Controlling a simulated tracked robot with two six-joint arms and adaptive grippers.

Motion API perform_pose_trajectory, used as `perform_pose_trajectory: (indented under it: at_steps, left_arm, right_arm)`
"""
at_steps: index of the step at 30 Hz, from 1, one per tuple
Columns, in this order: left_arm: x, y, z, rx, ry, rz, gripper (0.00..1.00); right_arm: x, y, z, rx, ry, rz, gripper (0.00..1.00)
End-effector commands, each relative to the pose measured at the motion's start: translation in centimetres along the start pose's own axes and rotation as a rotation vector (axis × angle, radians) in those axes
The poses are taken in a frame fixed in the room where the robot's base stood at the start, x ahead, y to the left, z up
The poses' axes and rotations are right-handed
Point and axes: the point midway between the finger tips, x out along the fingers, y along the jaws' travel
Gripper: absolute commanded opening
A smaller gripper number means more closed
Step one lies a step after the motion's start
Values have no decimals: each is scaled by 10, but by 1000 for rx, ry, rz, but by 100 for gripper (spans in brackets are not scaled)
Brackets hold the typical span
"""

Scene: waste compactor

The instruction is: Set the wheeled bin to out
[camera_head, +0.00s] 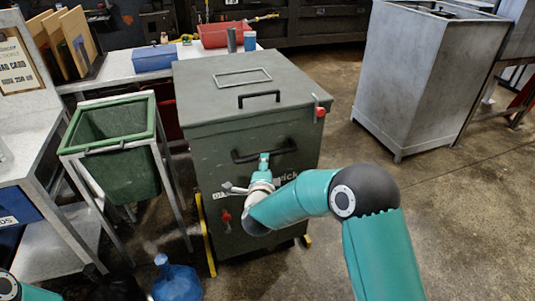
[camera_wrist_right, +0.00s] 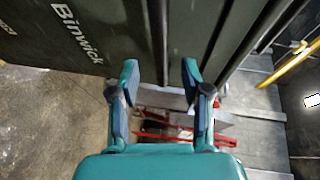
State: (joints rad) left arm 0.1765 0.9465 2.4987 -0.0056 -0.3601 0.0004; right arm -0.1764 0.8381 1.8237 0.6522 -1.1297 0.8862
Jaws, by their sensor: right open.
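The wheeled bin (camera_head: 250,105) is a large dark grey-green box marked "Binwick", standing upright with its lid shut in the middle of the head view. A black bar handle (camera_head: 238,159) crosses its front face. My right gripper (camera_head: 250,176) is open at that front, close to the handle and partly hidden by my own wrist. In the right wrist view, the open fingers (camera_wrist_right: 160,75) stand on either side of a dark bar (camera_wrist_right: 155,40) that looks like the handle. I cannot tell if they touch it. Only a piece of my left arm shows, without its gripper.
Yellow floor rails (camera_head: 205,235) flank the bin. A green tub (camera_head: 130,165) on a metal stand is at its left, a blue water bottle (camera_head: 177,280) in front left. A grey metal cabinet (camera_head: 415,80) stands at the right. The floor at front right looks clear apart from my arm.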

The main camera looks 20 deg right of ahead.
Motion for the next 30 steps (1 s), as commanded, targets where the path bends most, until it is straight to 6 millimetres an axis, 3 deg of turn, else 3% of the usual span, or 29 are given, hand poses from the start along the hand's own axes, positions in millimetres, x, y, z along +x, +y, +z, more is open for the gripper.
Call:
perform_pose_trajectory:
  at_steps: [6, 12, 26, 30]
  left_arm:
    - [-5, 2, 0, 0, 0, 0, 40]
    - [-7, 2, 0, 0, 0, 0, 40]
    - [-7, 3, 0, 0, 0, 0, 40]
    - [-7, 3, 0, 0, 0, 0, 40]
  right_arm:
    - [44, 0, 0, 0, 1, 0, 48]
    - [68, 0, 1, -1, -1, 1, 48]
    - [77, 1, 2, -3, -3, 1, 48]
    - [77, 1, 2, -2, -3, 1, 24]
